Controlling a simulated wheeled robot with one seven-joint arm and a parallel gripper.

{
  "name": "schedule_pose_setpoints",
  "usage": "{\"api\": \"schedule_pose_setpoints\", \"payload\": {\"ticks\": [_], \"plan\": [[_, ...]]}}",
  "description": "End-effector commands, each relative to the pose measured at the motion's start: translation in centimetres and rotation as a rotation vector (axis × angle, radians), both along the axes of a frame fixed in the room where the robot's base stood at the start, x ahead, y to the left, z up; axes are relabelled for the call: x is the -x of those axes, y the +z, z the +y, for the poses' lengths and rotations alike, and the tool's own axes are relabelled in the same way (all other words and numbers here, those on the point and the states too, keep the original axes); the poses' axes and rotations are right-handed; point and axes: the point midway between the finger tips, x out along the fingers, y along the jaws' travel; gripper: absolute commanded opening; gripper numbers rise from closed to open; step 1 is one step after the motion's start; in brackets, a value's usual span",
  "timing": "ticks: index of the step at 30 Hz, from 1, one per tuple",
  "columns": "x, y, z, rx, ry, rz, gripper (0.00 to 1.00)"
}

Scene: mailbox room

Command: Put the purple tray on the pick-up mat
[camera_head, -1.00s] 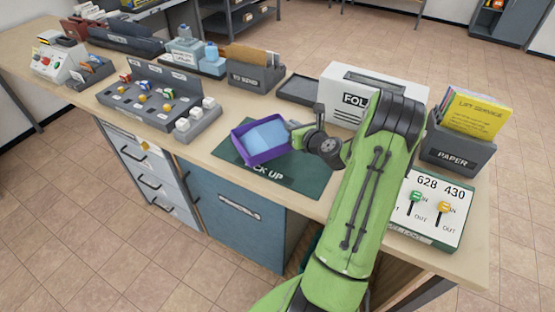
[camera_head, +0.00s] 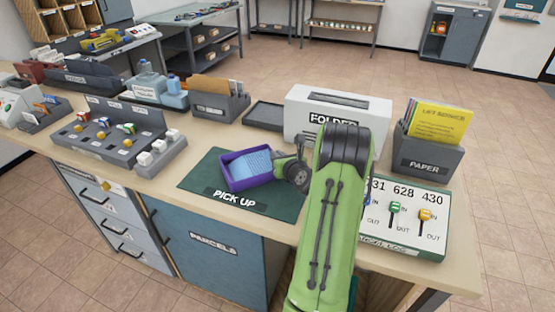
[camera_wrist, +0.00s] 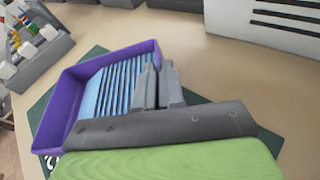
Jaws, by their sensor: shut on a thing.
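The purple tray (camera_head: 235,181) holds a light blue ribbed piece (camera_head: 256,164) and is over the dark green pick-up mat (camera_head: 199,180), inside its outline as seen in the head view. I cannot tell whether the tray touches the mat. My gripper (camera_head: 277,168) is at the tray's right side. In the wrist view the tray (camera_wrist: 62,103) looks slightly tilted, and my gripper's fingers (camera_wrist: 157,82) are close together at its near right side. The wall between the fingers is hidden. The mat (camera_wrist: 38,108) shows around the tray in the wrist view.
A white folder machine (camera_head: 330,108) stands behind the mat, with a dark flat tray (camera_head: 264,115) beside it. A grey peg rack (camera_head: 113,138) stands left of the mat.

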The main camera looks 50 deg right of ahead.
Motion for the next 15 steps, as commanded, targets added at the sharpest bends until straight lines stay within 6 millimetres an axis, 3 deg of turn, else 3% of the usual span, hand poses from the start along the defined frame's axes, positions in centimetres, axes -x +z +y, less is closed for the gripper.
{"api": "schedule_pose_setpoints", "payload": {"ticks": [1, 5, 15], "plan": [[0.02, 0.02, 0.01, -0.001, 0.000, 0.002, 0.13], [0.01, 0.05, 0.02, 0.000, 0.000, 0.001, 0.33], [0.54, 0.25, 0.15, -0.002, -0.002, 0.001, 0.34]]}}
